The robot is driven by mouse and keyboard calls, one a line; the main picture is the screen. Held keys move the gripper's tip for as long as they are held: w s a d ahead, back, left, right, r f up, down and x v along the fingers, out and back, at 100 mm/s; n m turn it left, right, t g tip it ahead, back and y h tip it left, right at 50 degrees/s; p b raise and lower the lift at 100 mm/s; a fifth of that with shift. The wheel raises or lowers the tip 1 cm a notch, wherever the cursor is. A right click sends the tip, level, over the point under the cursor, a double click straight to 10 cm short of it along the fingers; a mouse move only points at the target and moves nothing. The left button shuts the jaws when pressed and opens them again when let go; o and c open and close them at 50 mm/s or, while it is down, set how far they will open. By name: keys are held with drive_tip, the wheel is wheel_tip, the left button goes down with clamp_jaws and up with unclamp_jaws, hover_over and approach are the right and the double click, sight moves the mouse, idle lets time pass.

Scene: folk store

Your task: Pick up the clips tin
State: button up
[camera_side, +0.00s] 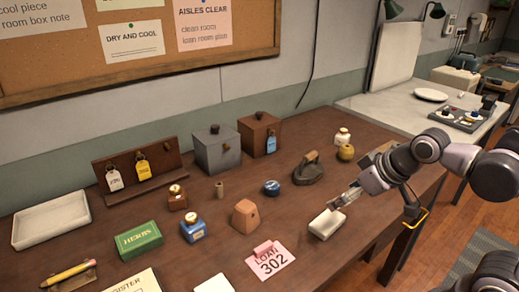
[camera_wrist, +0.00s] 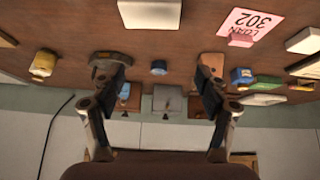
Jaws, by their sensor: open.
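A small round blue tin (camera_side: 271,188) with a pale label sits on the brown table, left of the flat iron; its lettering is too small to read, so I cannot be sure that it is the clips tin. In the wrist view the blue tin (camera_wrist: 159,68) appears between my fingers, beyond their reach as far as I can tell. My gripper (camera_side: 345,198) is open and empty, above the table beside a cream block (camera_side: 327,224). Its spread fingers also show in the wrist view (camera_wrist: 160,84).
A dark flat iron (camera_side: 309,170) stands close right of the blue tin. A wooden block (camera_side: 245,214), a blue bottle (camera_side: 193,229) and a green herbs tin (camera_side: 139,240) stand left. A grey box (camera_side: 212,150) and a brown box (camera_side: 259,133) stand behind. A loan card (camera_side: 270,262) lies in front.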

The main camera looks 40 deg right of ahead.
drive_tip(key=w+r+n+g, duration=0.1)
drive_tip(key=w+r+n, duration=0.2)
drive_tip(key=w+n, duration=0.15)
drive_tip(key=n+g, duration=0.5)
drive_tip(key=n, duration=0.9)
hover_over(272, 185)
drive_tip(key=s, duration=0.1)
wheel_tip(272, 185, down, 6)
drive_tip(key=r, duration=0.1)
drive_tip(key=f, duration=1)
drive_tip(key=shift+w+f, duration=0.15)
drive_tip(key=shift+w, duration=0.25)
drive_tip(key=shift+c, duration=0.4)
drive_tip(key=c, duration=1.2)
